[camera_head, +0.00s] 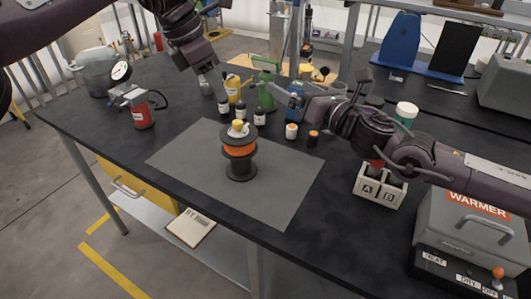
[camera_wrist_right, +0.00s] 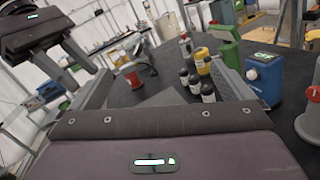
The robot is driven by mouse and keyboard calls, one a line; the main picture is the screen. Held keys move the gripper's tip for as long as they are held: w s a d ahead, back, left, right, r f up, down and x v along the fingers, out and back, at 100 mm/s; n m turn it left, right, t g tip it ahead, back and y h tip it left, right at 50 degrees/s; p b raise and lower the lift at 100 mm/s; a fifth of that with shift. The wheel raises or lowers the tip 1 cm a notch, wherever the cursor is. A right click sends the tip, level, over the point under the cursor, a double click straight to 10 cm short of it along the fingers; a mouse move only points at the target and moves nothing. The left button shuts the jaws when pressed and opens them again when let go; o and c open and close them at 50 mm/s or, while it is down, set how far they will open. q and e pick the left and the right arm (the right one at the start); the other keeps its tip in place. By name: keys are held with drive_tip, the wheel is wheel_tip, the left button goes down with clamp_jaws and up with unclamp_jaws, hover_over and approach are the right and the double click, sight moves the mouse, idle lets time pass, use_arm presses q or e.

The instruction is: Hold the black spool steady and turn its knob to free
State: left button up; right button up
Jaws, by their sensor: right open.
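The black spool (camera_head: 240,168) stands upright on the grey mat in the head view, with an orange winding (camera_head: 239,149) around its middle. Its pale yellow knob (camera_head: 238,127) sits on top; its exact setting is too small to read. My left gripper (camera_head: 217,82) hangs above and behind the spool, apart from it. It also shows at the upper left of the right wrist view (camera_wrist_right: 82,68), with its fingers apart and nothing between them. My right gripper (camera_head: 285,88) is behind and right of the spool, not touching it. Its fingers are spread and empty in the right wrist view (camera_wrist_right: 165,78).
A red canister (camera_head: 142,118) stands left, an A/B block (camera_head: 379,188) and a warmer (camera_head: 468,225) right. The mat around the spool is clear.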

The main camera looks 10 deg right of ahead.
sight(241, 143)
drive_tip(key=s+a+f+n+g, duration=0.1)
drive_tip(key=a+f, duration=0.1)
drive_tip(key=f, duration=0.2)
drive_tip(key=s+a+f+n+y, duration=0.1)
drive_tip(key=s+a+f+n, duration=0.1)
drive_tip(key=f, duration=0.2)
drive_tip(key=s+a+f+n+g+y, duration=0.1)
drive_tip(key=s+a+f+n, duration=0.1)
drive_tip(key=f, duration=0.3)
drive_tip(key=shift+a+g, duration=0.3)
drive_tip(key=shift+a, duration=0.15)
drive_tip(key=shift+a+f+n, duration=0.25)
drive_tip(key=shift+f+n, duration=0.05)
drive_tip(key=x, duration=0.7)
drive_tip(key=shift+w+a, duration=0.1)
drive_tip(key=shift+a, duration=0.05)
